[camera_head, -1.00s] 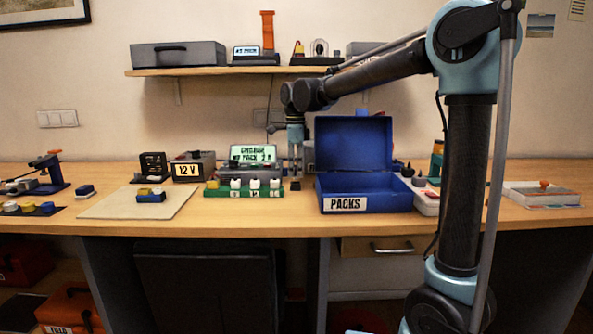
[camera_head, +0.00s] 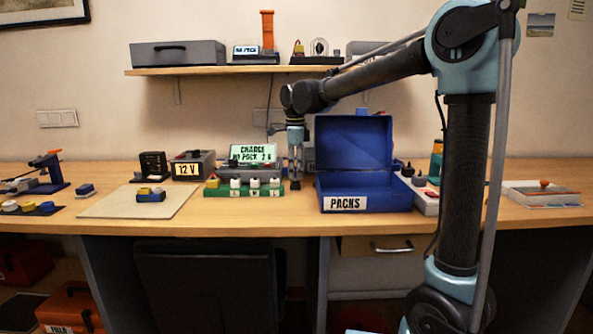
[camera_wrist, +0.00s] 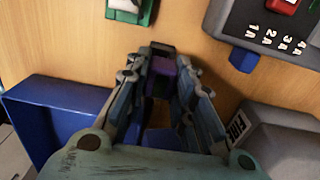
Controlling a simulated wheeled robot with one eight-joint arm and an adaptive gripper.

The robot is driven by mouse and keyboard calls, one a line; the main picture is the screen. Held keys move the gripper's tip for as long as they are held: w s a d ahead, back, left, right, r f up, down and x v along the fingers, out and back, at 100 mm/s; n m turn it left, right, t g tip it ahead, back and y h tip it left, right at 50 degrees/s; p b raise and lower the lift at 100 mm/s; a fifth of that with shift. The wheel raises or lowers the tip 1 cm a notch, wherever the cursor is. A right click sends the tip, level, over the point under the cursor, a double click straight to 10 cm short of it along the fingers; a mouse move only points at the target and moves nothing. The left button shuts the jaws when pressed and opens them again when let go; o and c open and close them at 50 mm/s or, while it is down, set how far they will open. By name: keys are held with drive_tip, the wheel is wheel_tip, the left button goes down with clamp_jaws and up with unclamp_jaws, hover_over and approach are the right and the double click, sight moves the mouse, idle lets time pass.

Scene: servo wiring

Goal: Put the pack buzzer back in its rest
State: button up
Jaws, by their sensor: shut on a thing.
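My gripper (camera_head: 295,184) points down over the table, between the green rack and the blue PACKS box. In the wrist view its fingers (camera_wrist: 160,62) are closed around a small purple and black piece (camera_wrist: 158,82), which I take for the pack buzzer. The fingers hide much of it. In the head view only a small dark shape shows at the fingertips, so I cannot tell whether it touches the table. I cannot make out the buzzer's rest for certain in either view.
The open blue PACKS box (camera_head: 375,201) stands close right of my gripper. The green rack (camera_head: 215,191) with white-topped pieces stands close left. A charger with a lit display (camera_head: 253,154) stands behind. A beige mat (camera_head: 120,205) lies farther left.

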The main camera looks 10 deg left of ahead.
drive_tip(key=shift+f, duration=0.95)
drive_tip(key=o, duration=1)
wheel_tip(320, 180, up, 12)
drive_tip(key=shift+w+f, duration=0.1)
drive_tip(key=shift+w, duration=0.05)
